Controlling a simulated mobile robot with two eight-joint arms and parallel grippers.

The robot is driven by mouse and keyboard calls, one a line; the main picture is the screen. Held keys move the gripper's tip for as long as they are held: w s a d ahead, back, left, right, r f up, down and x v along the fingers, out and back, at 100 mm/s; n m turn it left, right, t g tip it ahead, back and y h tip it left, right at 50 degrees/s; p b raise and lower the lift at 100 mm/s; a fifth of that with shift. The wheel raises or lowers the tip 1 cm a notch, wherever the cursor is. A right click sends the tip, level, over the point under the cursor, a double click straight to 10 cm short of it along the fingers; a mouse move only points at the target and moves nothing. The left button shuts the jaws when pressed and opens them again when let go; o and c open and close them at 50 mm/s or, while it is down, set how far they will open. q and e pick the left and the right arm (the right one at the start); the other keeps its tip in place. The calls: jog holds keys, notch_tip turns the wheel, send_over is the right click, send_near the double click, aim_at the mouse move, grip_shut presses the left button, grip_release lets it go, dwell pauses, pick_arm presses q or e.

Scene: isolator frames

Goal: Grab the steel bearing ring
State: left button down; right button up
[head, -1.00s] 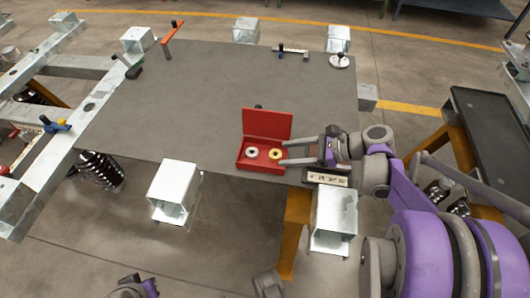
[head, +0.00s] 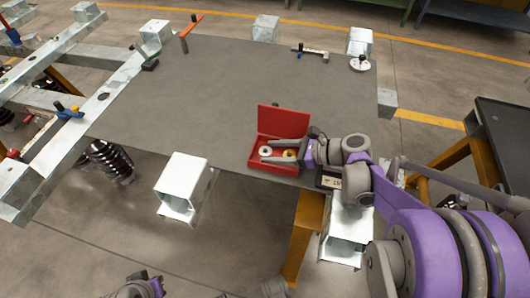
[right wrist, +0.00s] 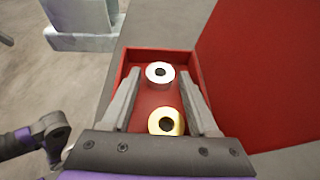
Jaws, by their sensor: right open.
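The steel bearing ring (right wrist: 159,82) is silver with a dark hole and lies flat in the red box (right wrist: 187,57). It also shows as a pale ring in the head view (head: 264,152). A brass-coloured ring (right wrist: 153,124) lies in the same box, closer to my right gripper's palm. My right gripper (right wrist: 160,73) is open. Its two fingers reach over the box, with the steel ring between the tips and apart from both. Whether the fingertips are down at the ring's height I cannot tell. The left gripper's fingers do not show.
The red box's raised lid (head: 283,121) stands at its far side. The box is at the near right edge of the grey table (head: 220,95). Clamps and a white disc (head: 360,64) sit along the far edge. The table's middle is clear.

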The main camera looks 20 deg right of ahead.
jog(key=shift+c, duration=0.3)
grip_shut()
